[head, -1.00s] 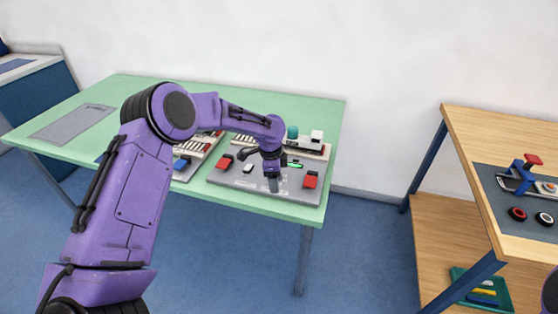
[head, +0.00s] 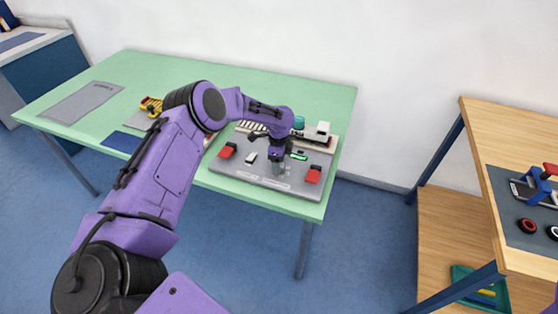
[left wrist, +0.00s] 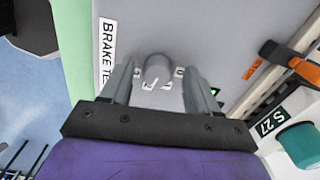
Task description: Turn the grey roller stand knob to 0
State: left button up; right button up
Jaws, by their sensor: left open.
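The grey roller stand knob (left wrist: 157,68) shows in the left wrist view as a short round stub on a grey panel, with white markings just below it. My left gripper (left wrist: 160,82) is open, with one finger on each side of the knob and a gap to each. In the head view my left gripper (head: 278,168) points down at the front of the grey control panel (head: 252,176). The knob is hard to make out there behind the fingers. My right gripper is not in view.
A "BRAKE TE" label (left wrist: 107,52) lies beside the knob. A teal cylinder (left wrist: 302,145) and an orange-black part (left wrist: 290,62) stand close by. A wooden bench (head: 490,130) is at the right.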

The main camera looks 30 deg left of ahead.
pick_arm(q)
jog(key=shift+s+d+r, duration=0.1)
jog(key=shift+s, duration=0.05)
jog(key=shift+c, duration=0.2)
jog(key=c, duration=1)
jog(key=shift+n, duration=0.3)
jog(key=n, duration=0.3)
jog(key=shift+n+b, duration=0.35)
jog(key=shift+n, duration=0.05)
jog(key=n, duration=0.5)
jog(key=shift+d+n, duration=0.1)
jog(key=shift+n, duration=0.2)
jog(key=n, duration=0.5)
jog(key=shift+d+n, duration=0.1)
jog(key=shift+n, duration=2.3)
